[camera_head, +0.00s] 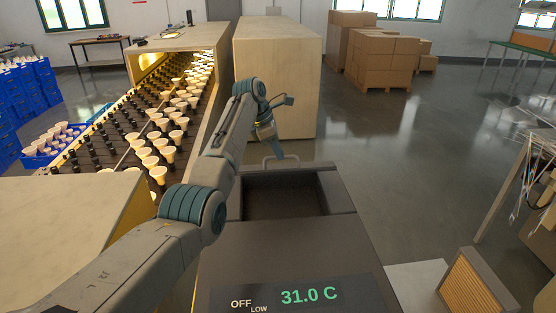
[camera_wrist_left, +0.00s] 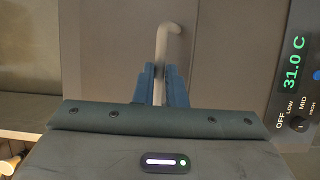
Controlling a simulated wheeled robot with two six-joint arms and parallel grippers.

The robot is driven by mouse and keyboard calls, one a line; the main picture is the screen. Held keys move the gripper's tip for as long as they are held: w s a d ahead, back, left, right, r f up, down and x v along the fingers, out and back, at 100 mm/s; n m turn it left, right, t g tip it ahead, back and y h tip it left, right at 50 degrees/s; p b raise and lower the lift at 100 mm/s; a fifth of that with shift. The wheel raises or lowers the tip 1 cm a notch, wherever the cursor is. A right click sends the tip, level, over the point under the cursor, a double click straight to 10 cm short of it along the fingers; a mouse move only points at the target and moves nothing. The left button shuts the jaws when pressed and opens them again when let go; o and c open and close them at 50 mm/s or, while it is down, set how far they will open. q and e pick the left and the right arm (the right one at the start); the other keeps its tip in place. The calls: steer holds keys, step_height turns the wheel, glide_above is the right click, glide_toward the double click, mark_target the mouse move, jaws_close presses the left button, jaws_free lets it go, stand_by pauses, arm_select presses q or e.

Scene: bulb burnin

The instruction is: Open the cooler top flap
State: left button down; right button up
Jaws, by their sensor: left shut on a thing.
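The cooler (camera_head: 290,250) is a dark grey box in front of me, with a rim around a dark rectangular area (camera_head: 285,197) in its top. I cannot tell whether that area is a sunken flap or an opening. A pale bent handle bar (camera_head: 268,161) stands at the far edge of the top. It also shows in the left wrist view (camera_wrist_left: 162,45), against a flat grey panel (camera_wrist_left: 105,50). My left gripper (camera_head: 279,154) is at the handle. In the left wrist view its blue fingers (camera_wrist_left: 160,88) are shut on the bar. My right gripper is out of view.
A rack of bulbs (camera_head: 155,120) stands left. A large beige cabinet (camera_head: 285,80) stands behind the cooler. Floor to the right (camera_head: 420,140) is clear.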

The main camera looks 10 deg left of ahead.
arm_select(q)
steer(key=shift+w+a, duration=0.2)
steer(key=shift+w, duration=0.1)
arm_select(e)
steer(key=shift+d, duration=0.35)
arm_select(q)
steer(key=c, duration=1.6)
jaws_free()
steer(key=shift+w+f, duration=0.1)
steer(key=shift+w, duration=0.05)
steer(key=shift+o, duration=0.5)
steer(key=shift+w+f, duration=0.2)
steer(key=shift+w, duration=0.15)
steer(key=shift+w+f, duration=0.1)
steer(key=shift+w, duration=0.15)
steer(key=shift+s, duration=0.1)
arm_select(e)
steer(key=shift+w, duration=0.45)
arm_select(q)
steer(key=shift+r, duration=0.2)
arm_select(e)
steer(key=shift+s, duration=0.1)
